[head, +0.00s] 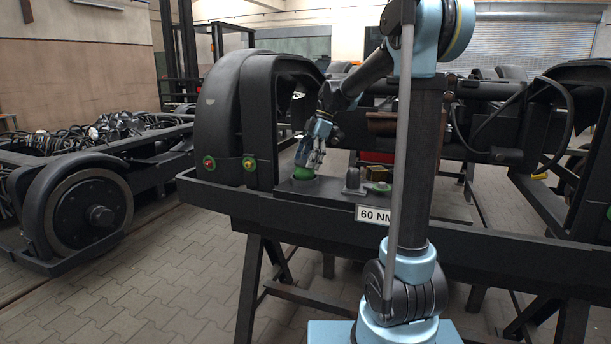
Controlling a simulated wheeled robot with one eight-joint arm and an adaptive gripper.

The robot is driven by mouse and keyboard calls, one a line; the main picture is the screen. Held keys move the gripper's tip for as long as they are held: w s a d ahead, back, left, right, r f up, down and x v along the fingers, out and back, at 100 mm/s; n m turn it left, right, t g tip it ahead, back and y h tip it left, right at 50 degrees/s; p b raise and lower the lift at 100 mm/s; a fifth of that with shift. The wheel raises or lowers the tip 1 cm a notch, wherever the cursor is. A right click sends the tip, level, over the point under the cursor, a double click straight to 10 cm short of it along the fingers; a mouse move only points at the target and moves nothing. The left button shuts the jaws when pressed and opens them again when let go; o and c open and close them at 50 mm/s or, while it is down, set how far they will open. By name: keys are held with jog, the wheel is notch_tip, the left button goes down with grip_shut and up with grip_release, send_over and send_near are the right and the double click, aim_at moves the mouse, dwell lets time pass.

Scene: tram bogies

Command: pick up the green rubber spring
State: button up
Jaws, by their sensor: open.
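The green rubber spring (304,172) is a small, round green piece with a dark top. It stands on a dark plate (330,190) on the black frame of the bogie, left of the middle of the head view. My gripper (309,162) points down close above the spring, and its fingers partly cover the view of it. The fingers are open. I cannot tell whether they touch the spring or reach around it.
A white sign (375,215) reading "60 NM" hangs on the front edge. A large black wheel cover (225,120) rises close on the left.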

jog(key=shift+x, duration=1.55)
jog(key=shift+d, duration=0.1)
jog(key=c, duration=1.5)
jog(key=shift+o, duration=0.2)
jog(key=shift+r, duration=0.1)
